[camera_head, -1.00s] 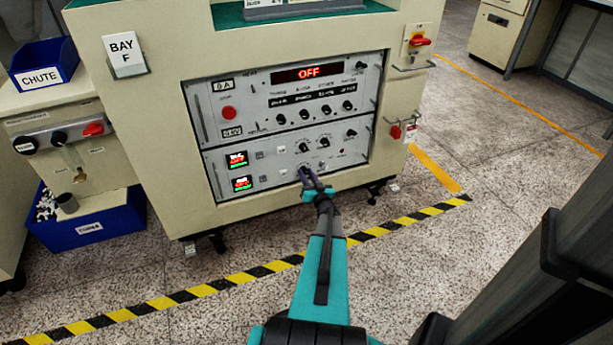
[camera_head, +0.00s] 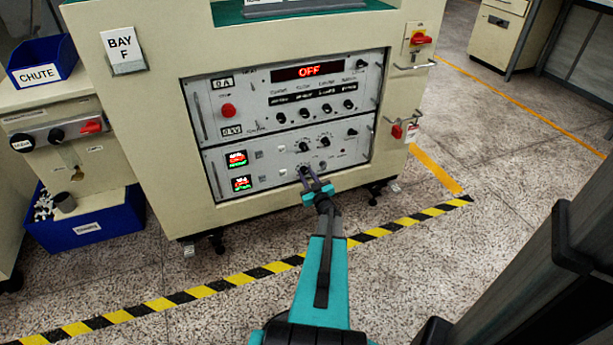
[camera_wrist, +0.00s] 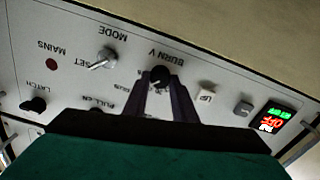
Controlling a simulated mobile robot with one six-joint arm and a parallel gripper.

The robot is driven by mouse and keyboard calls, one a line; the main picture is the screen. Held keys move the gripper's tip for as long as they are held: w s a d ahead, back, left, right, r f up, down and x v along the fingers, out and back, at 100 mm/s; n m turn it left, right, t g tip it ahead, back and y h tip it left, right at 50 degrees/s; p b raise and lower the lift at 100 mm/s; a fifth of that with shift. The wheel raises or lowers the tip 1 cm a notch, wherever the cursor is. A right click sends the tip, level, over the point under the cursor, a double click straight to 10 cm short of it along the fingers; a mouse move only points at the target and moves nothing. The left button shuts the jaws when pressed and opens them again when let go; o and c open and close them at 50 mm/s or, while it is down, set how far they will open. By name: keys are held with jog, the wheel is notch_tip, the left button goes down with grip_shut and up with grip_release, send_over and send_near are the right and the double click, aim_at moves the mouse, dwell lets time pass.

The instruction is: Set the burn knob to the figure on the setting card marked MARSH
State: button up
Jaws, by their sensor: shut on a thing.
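The burn knob (camera_wrist: 160,76) is a small black knob under the label BURN V, which shows upside down in the wrist view. My gripper (camera_wrist: 161,92) is shut on it, with one dark finger on each side. In the head view my gripper (camera_head: 307,178) reaches the lower panel of the cabinet, and its fingers largely cover the knob. The knob's scale and pointer are too small or hidden to read. No setting card marked MARSH can be read in either view.
A MODE switch (camera_wrist: 103,59) and a LATCH knob (camera_wrist: 34,104) are on the same panel. A lit red and green display (camera_wrist: 275,122) sits beyond two small buttons. The cabinet (camera_head: 250,110) carries a BAY F sign (camera_head: 123,50) and a red OFF readout (camera_head: 308,71).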

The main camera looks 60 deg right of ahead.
jog(key=o, duration=1)
jog(key=shift+o, duration=0.2)
jog(key=p+v, duration=0.3)
jog(key=v, duration=1)
jog(key=shift+s+a, duration=0.3)
